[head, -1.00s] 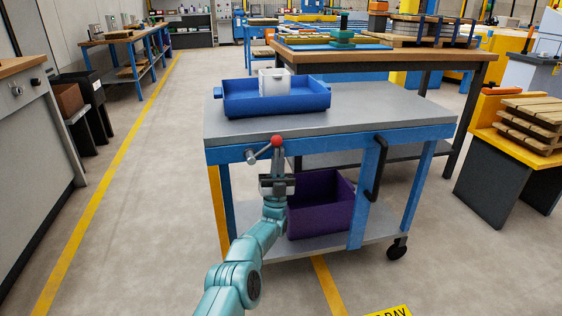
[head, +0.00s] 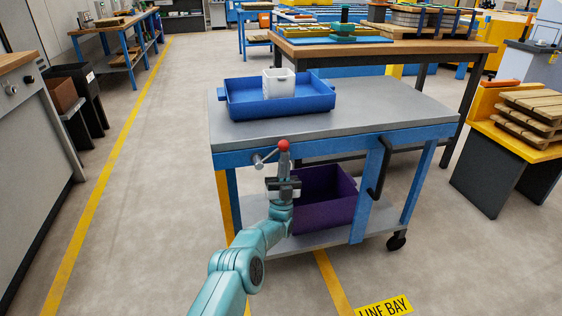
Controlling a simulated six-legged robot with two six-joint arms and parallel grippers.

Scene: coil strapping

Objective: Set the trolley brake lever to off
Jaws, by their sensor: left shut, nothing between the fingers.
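The blue-framed trolley (head: 390,105) with a grey top stands ahead of me. Its brake lever (head: 270,154) is a short grey rod on the front left of the frame. It slants up to the right from a round pivot to a red knob (head: 284,146). My left gripper (head: 284,163) is shut and empty, pointing up just below the red knob. Its fingertips overlap the knob's lower edge in the picture; I cannot tell whether they touch it. The off mark is not visible. My right gripper is not in view.
A blue tray (head: 245,107) holding a white container (head: 278,83) sits on the trolley top. A purple bin (head: 325,212) stands on the lower shelf, behind my left gripper. A black handle (head: 378,170) is at the trolley's right. Floor to the left is clear.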

